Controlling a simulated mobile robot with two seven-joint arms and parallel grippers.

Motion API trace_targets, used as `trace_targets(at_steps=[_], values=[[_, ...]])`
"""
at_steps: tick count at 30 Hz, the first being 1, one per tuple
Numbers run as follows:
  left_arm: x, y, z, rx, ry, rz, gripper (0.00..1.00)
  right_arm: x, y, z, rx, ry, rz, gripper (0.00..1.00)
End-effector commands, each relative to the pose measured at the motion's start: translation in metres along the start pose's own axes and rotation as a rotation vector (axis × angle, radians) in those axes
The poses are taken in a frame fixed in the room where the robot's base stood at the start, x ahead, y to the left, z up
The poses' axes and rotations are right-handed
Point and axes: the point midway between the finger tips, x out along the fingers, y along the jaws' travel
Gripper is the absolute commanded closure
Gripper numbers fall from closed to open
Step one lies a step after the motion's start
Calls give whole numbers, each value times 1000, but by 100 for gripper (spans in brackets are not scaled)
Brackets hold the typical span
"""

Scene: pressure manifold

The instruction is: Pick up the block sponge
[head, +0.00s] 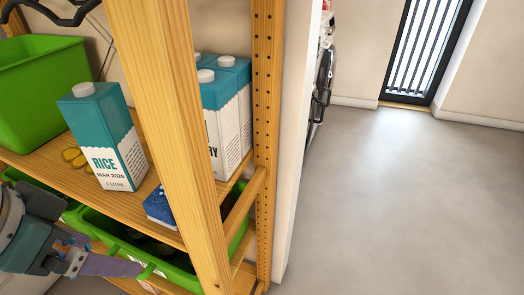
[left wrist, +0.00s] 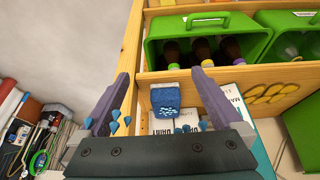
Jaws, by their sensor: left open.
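The block sponge (head: 158,207) is blue with a pale layer. It rests on the wooden shelf (head: 135,207) near its front edge, right of the rice carton (head: 104,140); the shelf post hides part of it. In the left wrist view the sponge (left wrist: 166,100) shows between the two fingers. My left gripper (head: 112,264) is at the lower left, in front of the rack and lower in the picture than the sponge. Its purple fingers are apart and empty in the left wrist view (left wrist: 161,76). My right gripper is not in view.
A wooden post (head: 182,130) stands just right of the sponge. Blue-and-white cartons (head: 225,110) stand behind it. A green crate (head: 38,85) sits on the shelf at left. A green crate with bottles (left wrist: 152,50) is on the level below. Open floor lies right.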

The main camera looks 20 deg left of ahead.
Motion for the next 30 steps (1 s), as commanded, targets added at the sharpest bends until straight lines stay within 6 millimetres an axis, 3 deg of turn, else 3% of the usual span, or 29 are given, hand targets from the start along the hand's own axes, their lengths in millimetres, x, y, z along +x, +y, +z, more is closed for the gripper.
trace_targets(at_steps=[5, 18, 27, 30], values=[[8, -1, -16, -6, 6, -2, 0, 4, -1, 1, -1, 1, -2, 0], [39, 0, -90, -4, 3, 1, 0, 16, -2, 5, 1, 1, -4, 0], [48, 0, -112, -2, 2, 1, 0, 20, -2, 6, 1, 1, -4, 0], [68, -1, -109, -3, -2, 0, 0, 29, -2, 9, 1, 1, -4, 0]])
